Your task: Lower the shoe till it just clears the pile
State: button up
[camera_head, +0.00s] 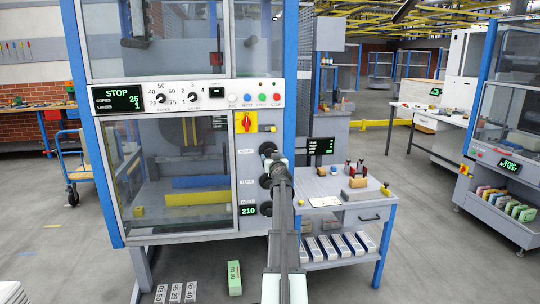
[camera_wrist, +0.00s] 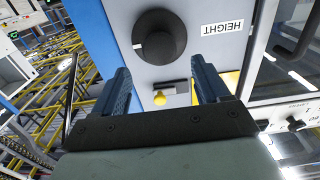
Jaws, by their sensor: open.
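The stacker's black HEIGHT knob (camera_head: 267,148) is the top of several knobs on the grey column. It shows large in the wrist view (camera_wrist: 158,36), beside its upside-down HEIGHT label (camera_wrist: 222,28). My gripper (camera_wrist: 160,68) is open and empty, its two fingers apart, with the knob beyond the fingertips. In the head view my gripper (camera_head: 280,167) is at the column, close to the knobs, and partly overlaps them. Behind the window are a dark hanging part (camera_head: 190,137), a blue bar (camera_head: 200,182) and a yellow bar (camera_head: 200,198). I cannot tell which part is the shoe, or make out a pile.
A red and yellow switch (camera_head: 245,122) sits above the knobs. A display (camera_head: 248,210) reads 210; the upper display (camera_head: 119,98) reads STOP. A grey side table (camera_head: 340,202) with small items stands right.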

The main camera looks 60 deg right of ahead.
aim_at(270, 153)
jog(key=x, duration=0.6)
jog(key=shift+c, duration=0.3)
jog(key=c, duration=1)
jog(key=shift+o, duration=0.2)
jog(key=shift+m, duration=0.3)
jog(key=m, duration=0.4)
jog(key=shift+d+f, duration=0.1)
jog(key=shift+s+m, duration=0.1)
jog(key=shift+m, duration=1.9)
